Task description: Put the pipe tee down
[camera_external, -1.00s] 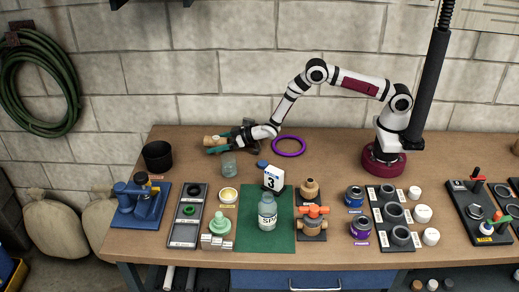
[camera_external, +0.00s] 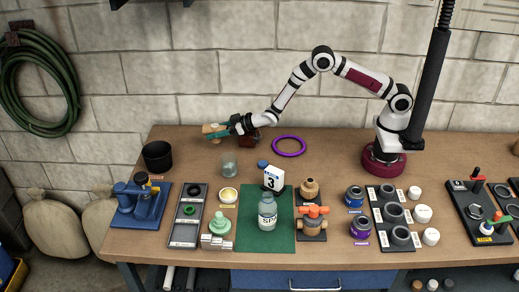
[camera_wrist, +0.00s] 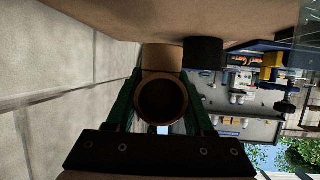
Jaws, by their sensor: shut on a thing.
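My gripper (camera_external: 216,132) is shut on the tan pipe tee (camera_external: 210,128) near the back left of the workbench. The tee appears to be held above the bench top. In the wrist view, the tee (camera_wrist: 162,58) sits between the two green fingers of my gripper (camera_wrist: 160,100), with one round dark opening facing the camera. The fingers hide part of its sides.
A black cup (camera_external: 158,156) stands to the left of my gripper, and a clear glass jar (camera_external: 229,165) stands in front. A purple ring (camera_external: 288,146) lies to the right. Bare bench (camera_external: 190,160) shows between cup and jar.

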